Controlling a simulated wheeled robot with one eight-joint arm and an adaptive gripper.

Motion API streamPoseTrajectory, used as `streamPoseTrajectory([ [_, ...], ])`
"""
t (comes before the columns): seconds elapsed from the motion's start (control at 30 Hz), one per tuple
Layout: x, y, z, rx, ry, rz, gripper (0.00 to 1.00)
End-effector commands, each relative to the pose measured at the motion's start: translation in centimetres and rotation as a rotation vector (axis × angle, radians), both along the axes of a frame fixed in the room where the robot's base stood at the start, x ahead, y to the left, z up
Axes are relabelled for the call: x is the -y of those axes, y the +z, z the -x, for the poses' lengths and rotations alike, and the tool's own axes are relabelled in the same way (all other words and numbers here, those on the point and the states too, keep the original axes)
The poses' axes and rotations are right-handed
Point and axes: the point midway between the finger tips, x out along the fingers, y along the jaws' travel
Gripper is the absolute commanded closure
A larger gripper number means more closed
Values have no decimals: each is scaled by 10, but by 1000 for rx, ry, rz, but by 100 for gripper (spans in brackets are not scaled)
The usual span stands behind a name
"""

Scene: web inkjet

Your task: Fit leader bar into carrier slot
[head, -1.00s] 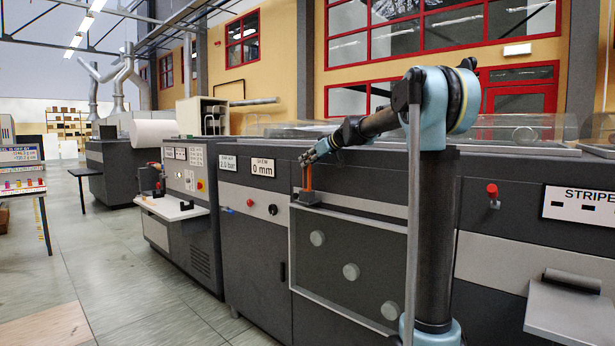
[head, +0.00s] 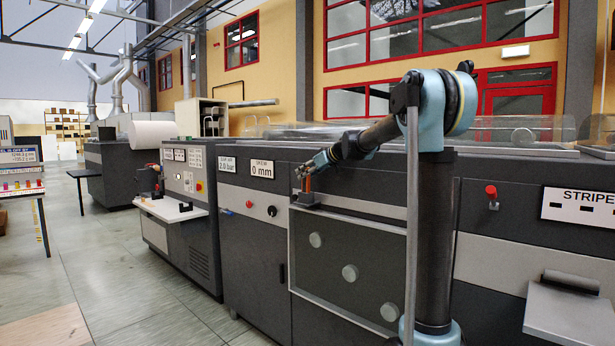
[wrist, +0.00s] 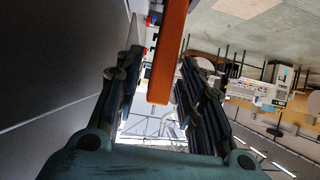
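An orange bar (head: 307,184), which looks like the leader bar, stands roughly upright at a small dark block (head: 307,199) on the machine's front ledge. I cannot tell whether that block is the carrier, and no slot is clear. My gripper (head: 304,171) is at the bar's upper end, its fingers partly covering it. In the wrist view the orange bar (wrist: 167,55) comes down from the top edge between the two dark fingers of my gripper (wrist: 156,85). The fingers are apart, with a visible gap on the bar's left; contact on the right is unclear.
The dark machine front (head: 250,220) runs along behind my arm, with a red knob (head: 250,204) left of the bar. A framed panel (head: 348,265) lies below the ledge. A white shelf (head: 172,208) juts out at left. The floor (head: 150,290) at left is open.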

Motion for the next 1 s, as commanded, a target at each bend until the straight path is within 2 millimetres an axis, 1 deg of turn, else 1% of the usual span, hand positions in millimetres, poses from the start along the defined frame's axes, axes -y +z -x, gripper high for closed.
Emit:
streamPoseTrajectory([
  [0.13,0,1,0,0,0,0,64],
  [0.27,8,6,6,0,-1,0,64],
  [0.37,17,13,14,-1,-1,-1,64],
  [0.7,62,44,48,-1,-2,-1,64],
  [0.9,78,55,60,0,-1,0,64],
  [1.0,82,57,64,-1,0,-1,64],
])
